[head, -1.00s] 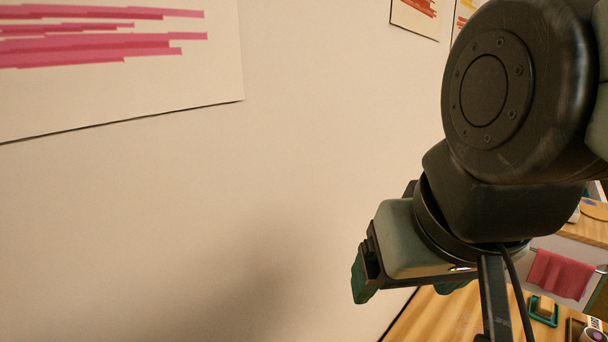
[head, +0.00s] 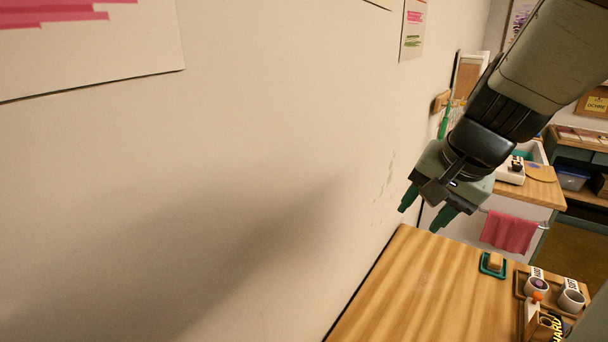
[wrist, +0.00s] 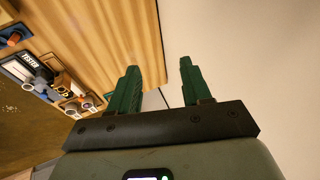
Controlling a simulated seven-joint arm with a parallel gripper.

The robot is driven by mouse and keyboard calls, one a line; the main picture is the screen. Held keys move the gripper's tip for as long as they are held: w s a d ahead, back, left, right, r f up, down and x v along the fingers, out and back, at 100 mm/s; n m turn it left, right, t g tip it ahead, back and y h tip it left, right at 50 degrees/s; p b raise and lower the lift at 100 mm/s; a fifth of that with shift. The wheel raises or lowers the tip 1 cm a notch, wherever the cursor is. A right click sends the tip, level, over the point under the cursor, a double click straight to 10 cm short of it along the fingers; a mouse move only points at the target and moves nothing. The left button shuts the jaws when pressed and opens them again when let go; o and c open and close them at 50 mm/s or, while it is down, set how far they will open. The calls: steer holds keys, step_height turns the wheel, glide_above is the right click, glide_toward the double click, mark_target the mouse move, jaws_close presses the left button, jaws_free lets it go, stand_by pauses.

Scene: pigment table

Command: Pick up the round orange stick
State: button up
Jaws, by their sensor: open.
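My gripper (head: 424,213) hangs in the air beside the wall, above the far end of the wooden table. Its two green fingers are apart with nothing between them, which also shows in the wrist view (wrist: 160,72). A small orange spot (head: 538,296) shows by a white cup at the table's right side, well to the lower right of my gripper. It is too small to tell whether it is the stick.
On the wooden table (head: 410,285), a green-framed holder (head: 493,265) stands near the far edge. A tray (head: 520,282) with white cups and a labelled box (head: 546,328) are at the right. The table's left part is bare along the wall. A pink cloth (head: 510,232) hangs beyond.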

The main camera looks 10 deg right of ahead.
steer(key=s+d+f+m+g, duration=0.1)
steer(key=s+d+f+m, duration=0.2)
steer(key=d+f, duration=0.6)
steer(key=s+d+f+m+g, duration=0.1)
steer(key=s+d+f+m, duration=0.1)
steer(key=s+d+f, duration=0.2)
steer(key=s+d+f+m+g, duration=0.1)
steer(key=s+d+f, duration=0.4)
steer(key=s+f, duration=0.2)
steer(key=s+d+f+m+g, duration=0.1)
steer(key=s+d+f+m, duration=0.1)
steer(key=s+d+f, duration=0.3)
steer(key=shift+s+d+f+m+g+h, duration=0.15)
steer(key=shift+s+f, duration=0.1)
steer(key=shift+f, duration=0.45)
steer(key=shift+s+f+m+g+h, duration=0.1)
steer(key=shift+s+f, duration=0.15)
steer(key=shift+f, duration=0.45)
steer(key=shift+s+d+f+m+g+h, duration=0.15)
steer(key=shift+s+f, duration=0.1)
steer(key=shift+f, duration=0.45)
steer(key=shift+w+a+f, duration=0.1)
steer(key=shift+f, duration=1.5)
steer(key=shift+w+f, duration=0.1)
steer(key=shift+f, duration=1.45)
jaws_close()
